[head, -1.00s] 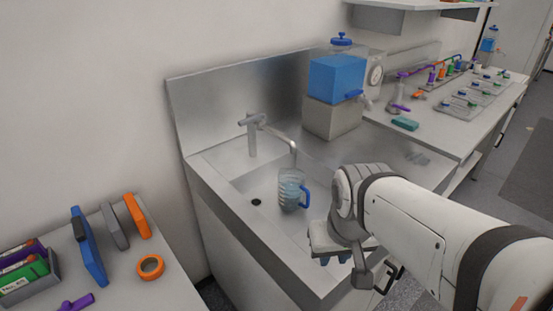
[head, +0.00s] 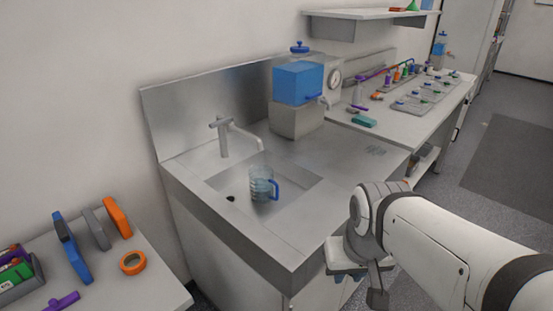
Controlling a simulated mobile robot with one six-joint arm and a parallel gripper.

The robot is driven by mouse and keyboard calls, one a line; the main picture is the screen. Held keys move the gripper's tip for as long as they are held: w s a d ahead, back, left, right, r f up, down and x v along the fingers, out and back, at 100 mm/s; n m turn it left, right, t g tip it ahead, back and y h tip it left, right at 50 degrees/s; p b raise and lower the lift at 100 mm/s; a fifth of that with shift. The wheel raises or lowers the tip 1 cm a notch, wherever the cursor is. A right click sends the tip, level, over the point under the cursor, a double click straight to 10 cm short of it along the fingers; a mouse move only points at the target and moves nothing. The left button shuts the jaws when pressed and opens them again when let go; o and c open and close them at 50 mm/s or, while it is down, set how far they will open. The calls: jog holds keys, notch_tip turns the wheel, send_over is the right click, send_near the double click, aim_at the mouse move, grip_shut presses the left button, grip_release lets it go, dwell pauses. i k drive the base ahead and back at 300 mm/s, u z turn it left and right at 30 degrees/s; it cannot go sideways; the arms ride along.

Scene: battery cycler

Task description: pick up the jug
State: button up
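The jug (head: 260,184) is clear with a blue handle on its right side. It stands upright in the sink basin (head: 300,184), under the curved tap spout (head: 247,137). Something bluish shows inside it. My gripper (head: 345,276) hangs in front of and to the right of the sink counter, beyond its front edge in the picture. It points down and is well apart from the jug.
A blue water tank (head: 298,84) sits on a grey block behind the sink. A teal sponge (head: 364,121) lies on the counter to the right, near racks of bottles (head: 423,95). A side table (head: 165,287) at lower left holds an orange tape roll (head: 133,262).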

aim_at(261, 181)
jog(key=z, duration=1.3)
jog(key=k, duration=0.75)
jog(key=u, duration=1.2)
jog(key=i, duration=1)
jog(key=u, duration=0.05)
